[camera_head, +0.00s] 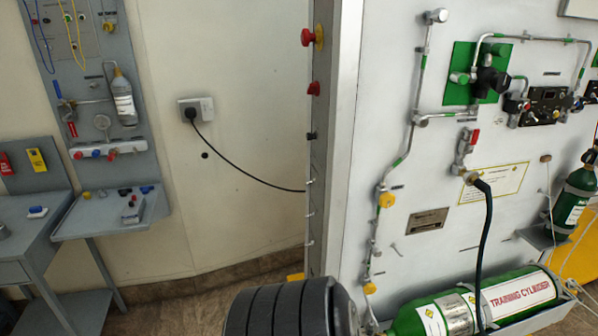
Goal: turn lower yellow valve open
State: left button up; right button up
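Two yellow valve knobs sit one above the other on the thin pipe down the left part of the white panel. The upper yellow valve (386,200) is a round knob. The lower yellow valve (369,288) is smaller in view, near the bottom of the pipe, close to the left end of the green training cylinder (470,309). I cannot tell from here whether either valve is open or closed. Neither of my grippers is in view, and nothing touches the valves.
A dark ribbed rounded part (275,312) fills the bottom middle, just left of the lower valve. The panel's left edge carries red knobs (313,88). A black hose (487,235) hangs to the cylinder.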

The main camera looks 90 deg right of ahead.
aim_at(369, 289)
jog(key=i+l+z, duration=0.2)
jog(key=z, duration=0.3)
jog(key=i+l+z, duration=0.1)
jog(key=i+z, duration=0.55)
jog(key=z, duration=0.3)
jog(key=i+j+z, duration=0.1)
jog(key=i+z, duration=0.15)
jog(key=z, duration=0.2)
jog(key=i+j+z, duration=0.2)
jog(key=z, duration=0.3)
jog(key=i+l+z, duration=0.1)
jog(key=i+z, duration=0.5)
jog(key=z, duration=0.2)
jog(key=i+z, duration=0.35)
jog(key=i+j+z, duration=0.2)
jog(key=z, duration=0.2)
